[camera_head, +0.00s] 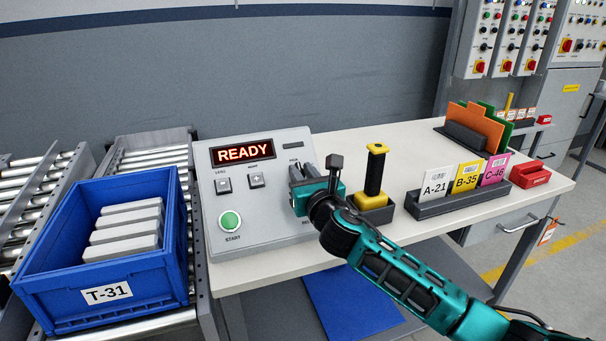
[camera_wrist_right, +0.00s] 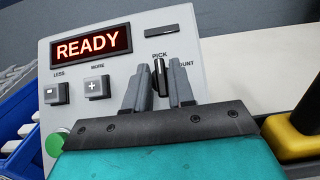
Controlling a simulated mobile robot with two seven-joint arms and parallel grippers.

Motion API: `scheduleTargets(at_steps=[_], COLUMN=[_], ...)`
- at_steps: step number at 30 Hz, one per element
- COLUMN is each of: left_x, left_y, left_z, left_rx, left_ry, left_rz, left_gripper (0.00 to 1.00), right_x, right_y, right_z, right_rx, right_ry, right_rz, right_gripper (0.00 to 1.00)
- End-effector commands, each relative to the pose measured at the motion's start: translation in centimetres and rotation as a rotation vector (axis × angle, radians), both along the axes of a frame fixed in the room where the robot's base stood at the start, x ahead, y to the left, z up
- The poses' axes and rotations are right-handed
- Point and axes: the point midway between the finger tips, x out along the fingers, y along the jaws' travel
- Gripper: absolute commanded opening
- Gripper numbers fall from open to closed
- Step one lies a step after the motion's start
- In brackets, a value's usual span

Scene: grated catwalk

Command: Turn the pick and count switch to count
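The grey control panel (camera_head: 262,223) stands on the white table, with its lit display reading READY. In the right wrist view the black pick and count switch (camera_wrist_right: 160,76) sits under the word PICK, its knob roughly upright, with the partly covered COUNT label to its right. My right gripper (camera_head: 302,172) is over the panel's right side. In the right wrist view its two grey fingers (camera_wrist_right: 158,88) are apart, one on each side of the knob. I cannot tell whether either finger touches it. In the head view my gripper hides the switch. My left gripper is not in view.
A green START button (camera_head: 230,222) and the LESS (camera_head: 223,185) and MORE (camera_head: 256,180) buttons are on the panel. A yellow-black handheld tool (camera_head: 375,172) stands in a holder to the right, near my arm. A blue crate (camera_head: 60,290) with grey blocks stands left.

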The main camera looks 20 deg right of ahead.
Motion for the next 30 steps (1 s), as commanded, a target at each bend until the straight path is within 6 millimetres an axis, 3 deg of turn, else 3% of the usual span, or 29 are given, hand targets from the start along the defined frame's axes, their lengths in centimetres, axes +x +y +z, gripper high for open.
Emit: scheduleTargets(at_steps=[7, 20, 30], left_x=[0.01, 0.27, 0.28], left_y=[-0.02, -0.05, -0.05], left_z=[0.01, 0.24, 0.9], left_rx=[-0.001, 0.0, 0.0], left_ry=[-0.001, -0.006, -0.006], left_rz=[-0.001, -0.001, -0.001], left_gripper=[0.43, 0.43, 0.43], right_x=[-0.02, -0.03, -0.04], right_y=[-0.01, 0.06, 0.37], right_z=[-0.02, -0.03, 0.07], right_rx=[0.0, 0.018, 0.158], right_ry=[0.0, 0.002, 0.007], right_rz=[0.0, -0.016, -0.154], right_gripper=[0.0, 0.0, 0.0])
